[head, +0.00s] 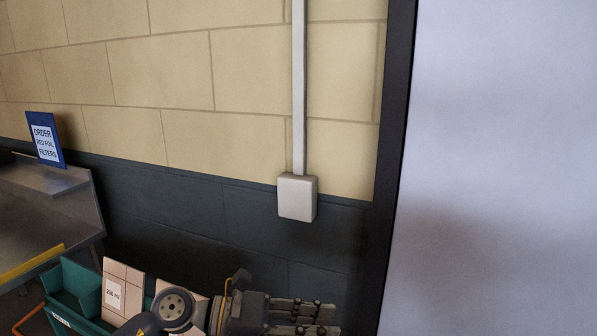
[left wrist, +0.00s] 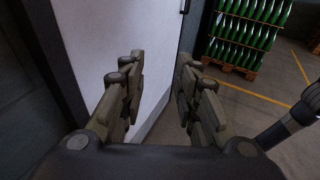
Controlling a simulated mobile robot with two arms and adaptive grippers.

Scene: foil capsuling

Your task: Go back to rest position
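My left gripper (head: 322,318) shows at the bottom of the head view, its fingers pointing right in front of the dark lower wall. In the left wrist view the left gripper (left wrist: 160,72) has its two fingers apart with nothing between them. A pale panel and floor show through the gap. My right gripper is in neither view.
A green bin (head: 72,290) and a carton (head: 122,290) stand beside my left arm. A metal bench (head: 40,215) with a blue sign (head: 45,139) is at left. A pale panel (head: 500,160) fills the right. Green bottles (left wrist: 245,30) stand on a pallet.

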